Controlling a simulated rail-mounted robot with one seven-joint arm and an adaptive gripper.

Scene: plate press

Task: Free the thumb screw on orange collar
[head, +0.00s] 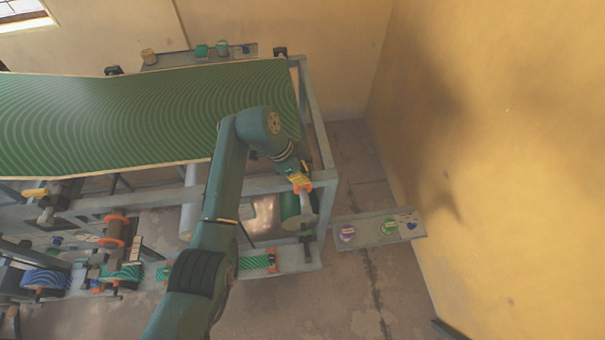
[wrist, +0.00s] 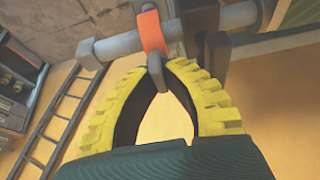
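The orange collar (wrist: 152,32) sits around a grey rod near the top of the wrist view. In the head view an orange piece (head: 302,183) shows at the end of my arm, seemingly the same collar. The grey thumb screw (wrist: 155,74) hangs from the collar's lower end, its looped head towards me. My gripper (wrist: 160,68) has yellow ribbed fingers that converge on the screw head, one on each side. The tips look closed on it, with an open arch behind them. In the head view the gripper (head: 295,172) is small and the screw cannot be made out.
A dark grey block (wrist: 216,55) stands close beside my right finger. A shelf (head: 365,219) with small coloured knobs stands to the right, before the yellow wall.

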